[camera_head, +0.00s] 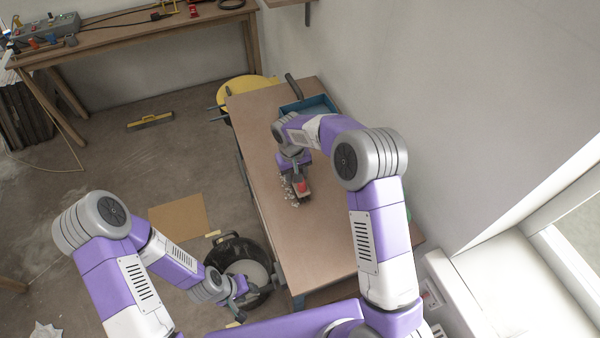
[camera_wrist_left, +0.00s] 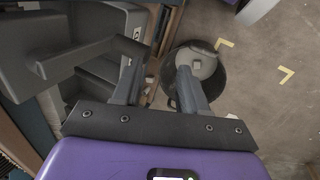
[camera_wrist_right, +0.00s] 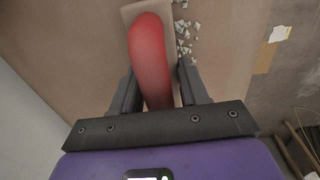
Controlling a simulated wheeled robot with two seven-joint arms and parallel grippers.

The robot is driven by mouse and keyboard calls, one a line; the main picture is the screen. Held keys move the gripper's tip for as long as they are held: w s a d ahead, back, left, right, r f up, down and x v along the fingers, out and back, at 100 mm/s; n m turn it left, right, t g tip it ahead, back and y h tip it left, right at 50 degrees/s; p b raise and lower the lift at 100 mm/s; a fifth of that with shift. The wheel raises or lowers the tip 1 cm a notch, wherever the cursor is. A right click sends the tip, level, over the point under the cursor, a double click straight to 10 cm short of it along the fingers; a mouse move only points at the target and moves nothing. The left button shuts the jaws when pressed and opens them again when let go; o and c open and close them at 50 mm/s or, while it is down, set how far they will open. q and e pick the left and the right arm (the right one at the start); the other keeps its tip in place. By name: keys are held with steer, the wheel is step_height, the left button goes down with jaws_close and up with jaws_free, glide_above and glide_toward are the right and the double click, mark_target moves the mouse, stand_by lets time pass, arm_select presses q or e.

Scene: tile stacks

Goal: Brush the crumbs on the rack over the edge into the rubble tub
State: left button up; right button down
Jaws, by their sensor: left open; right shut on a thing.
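Pale grey crumbs (camera_head: 289,190) lie in a loose band on the brown rack top (camera_head: 325,245); the right wrist view shows them (camera_wrist_right: 184,38) beside the brush. My right gripper (camera_head: 299,178) is shut on the red handle of a brush (camera_wrist_right: 150,60) with a pale head, low over the rack, right of the crumbs. The bristles are hidden. The black rubble tub (camera_head: 266,262) stands on the floor at the rack's left edge, with something pale grey inside. My left gripper (camera_head: 240,300) is open and empty near the tub, which also shows in the left wrist view (camera_wrist_left: 215,88).
A blue tray (camera_head: 318,104) sits at the rack's far end, beside a yellow round thing (camera_head: 245,88). A cardboard sheet (camera_head: 180,217) lies on the floor left of the tub. A wall bounds the right side. The near rack top is clear.

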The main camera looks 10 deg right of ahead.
steer(key=shift+s+a+r, duration=0.1)
steer(key=shift+s+a, duration=0.1)
steer(key=shift+a, duration=1.3)
steer(key=shift+s+a, duration=0.25)
steer(key=shift+a, duration=1.2)
steer(key=shift+s+a, duration=0.2)
steer(key=shift+a, duration=1.25)
steer(key=shift+s+a, duration=0.15)
steer(key=shift+a, duration=0.8)
steer(key=shift+s+a, duration=0.1)
steer(key=shift+a, duration=0.8)
steer(key=r+p, duration=0.1)
steer(key=d+r+p, duration=0.1)
steer(key=r, duration=0.1)
steer(key=r+p, duration=0.1)
steer(key=r, duration=0.1)
steer(key=shift+w+d, duration=0.1)
steer(key=shift+d, duration=0.2)
